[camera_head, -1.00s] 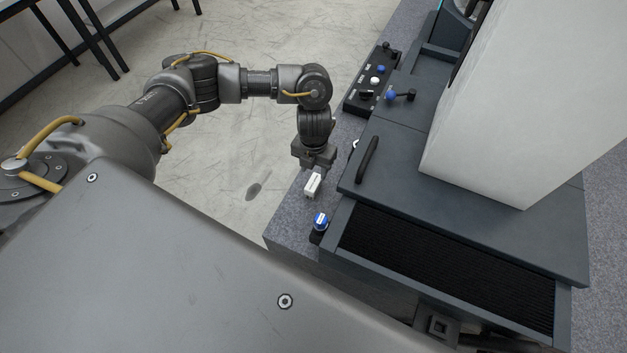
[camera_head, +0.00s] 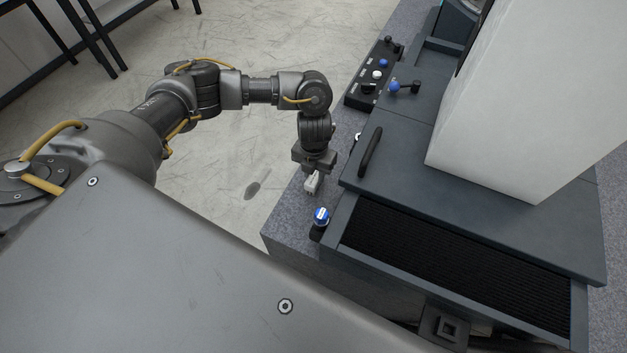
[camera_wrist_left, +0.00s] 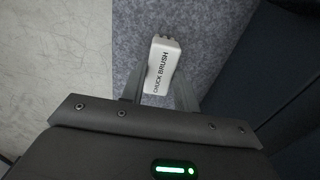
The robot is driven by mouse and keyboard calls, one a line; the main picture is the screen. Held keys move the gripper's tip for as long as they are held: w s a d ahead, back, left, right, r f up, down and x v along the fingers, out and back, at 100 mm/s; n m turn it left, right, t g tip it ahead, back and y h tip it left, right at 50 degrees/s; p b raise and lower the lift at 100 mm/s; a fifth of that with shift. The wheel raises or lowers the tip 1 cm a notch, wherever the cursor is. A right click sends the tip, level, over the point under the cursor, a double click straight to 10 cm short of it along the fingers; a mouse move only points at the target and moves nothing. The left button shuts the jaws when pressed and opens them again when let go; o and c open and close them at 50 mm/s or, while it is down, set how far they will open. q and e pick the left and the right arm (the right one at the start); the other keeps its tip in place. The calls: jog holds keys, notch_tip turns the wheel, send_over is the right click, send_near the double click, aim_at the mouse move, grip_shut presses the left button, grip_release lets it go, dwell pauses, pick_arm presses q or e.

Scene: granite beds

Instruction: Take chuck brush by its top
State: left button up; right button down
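In the left wrist view the fingers of my left gripper (camera_wrist_left: 161,82) stand apart, one on each side of the brush. I cannot tell whether either finger touches it. My right gripper is not in view.
To the right is a dark machine plate with a black handle (camera_head: 370,150) and a large pale block (camera_head: 500,110). A knob panel (camera_head: 374,78) lies behind. Floor is free to the left.

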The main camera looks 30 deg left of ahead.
aim_at(314, 177)
pick_arm(q)
jog(key=c, duration=0.5)
jog(key=shift+r, duration=0.25)
jog(key=shift+c, duration=0.2)
jog(key=shift+r+p, duration=0.5)
jog(key=shift+p, duration=0.2)
notch_tip(314, 177, up, 7)
jog(key=p, duration=0.6)
jog(key=shift+f, duration=0.2)
